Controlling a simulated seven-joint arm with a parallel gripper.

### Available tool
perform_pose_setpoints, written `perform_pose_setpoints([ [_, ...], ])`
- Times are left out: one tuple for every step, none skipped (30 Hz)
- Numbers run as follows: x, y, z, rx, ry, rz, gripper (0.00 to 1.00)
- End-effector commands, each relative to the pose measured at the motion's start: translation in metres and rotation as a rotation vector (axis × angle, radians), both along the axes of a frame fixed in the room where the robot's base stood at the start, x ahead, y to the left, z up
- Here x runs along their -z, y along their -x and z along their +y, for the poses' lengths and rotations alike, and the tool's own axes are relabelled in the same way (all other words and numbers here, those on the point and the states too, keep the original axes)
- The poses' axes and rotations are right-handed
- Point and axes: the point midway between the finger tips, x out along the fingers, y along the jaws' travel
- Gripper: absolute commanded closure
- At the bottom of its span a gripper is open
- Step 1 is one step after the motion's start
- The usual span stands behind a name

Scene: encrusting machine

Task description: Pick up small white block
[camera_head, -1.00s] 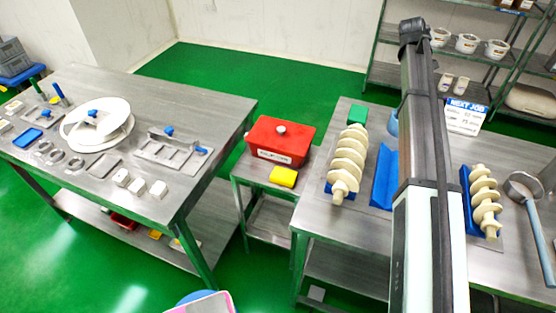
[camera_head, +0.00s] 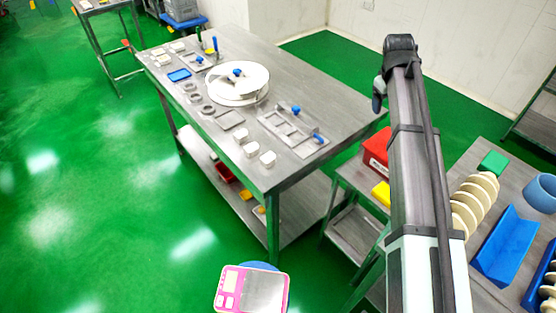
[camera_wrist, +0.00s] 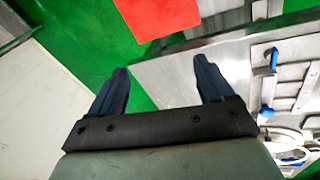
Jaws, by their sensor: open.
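Several small white blocks show in the camera_head view. Three of them, one being this white block (camera_head: 268,158), stand in a short row near the front corner of the left steel table (camera_head: 330,90). More small pale blocks (camera_head: 163,60) lie at that table's far left end. I cannot tell which block is meant. My gripper (camera_wrist: 160,70) is open and empty in the wrist view, with its two dark fingers apart. It is beyond the tabletop's right end, clear of the blocks.
The left table also holds a white round disc part (camera_head: 256,92), metal plates, rings and a blue tray (camera_head: 179,75). A red box (camera_head: 376,150) and a yellow block (camera_head: 382,193) sit on a small stand at its right. A pink scale (camera_head: 228,290) is in front.

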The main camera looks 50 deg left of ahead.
Motion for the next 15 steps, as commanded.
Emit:
perform_pose_setpoints([
  [0.002,0.025,0.019,-0.026,0.002,0.022,0.19],
  [0.004,0.038,0.029,-0.039,0.003,0.035,0.19],
  [0.005,0.056,0.042,-0.057,0.005,0.053,0.19],
  [0.006,0.07,0.051,-0.07,0.007,0.067,0.19],
  [0.008,0.083,0.06,-0.082,0.01,0.08,0.19],
  [0.009,0.102,0.072,-0.099,0.013,0.098,0.19],
  [0.01,0.116,0.08,-0.113,0.016,0.111,0.19],
  [0.011,0.131,0.088,-0.126,0.02,0.125,0.19],
  [0.012,0.15,0.098,-0.144,0.026,0.142,0.19],
  [0.013,0.164,0.105,-0.157,0.03,0.154,0.19],
  [0.014,0.179,0.112,-0.17,0.033,0.168,0.19],
  [0.015,0.198,0.121,-0.187,0.04,0.185,0.19],
  [0.016,0.212,0.127,-0.2,0.045,0.197,0.19],
  [0.017,0.227,0.132,-0.213,0.051,0.209,0.19],
  [0.018,0.244,0.139,-0.229,0.057,0.224,0.19],
])
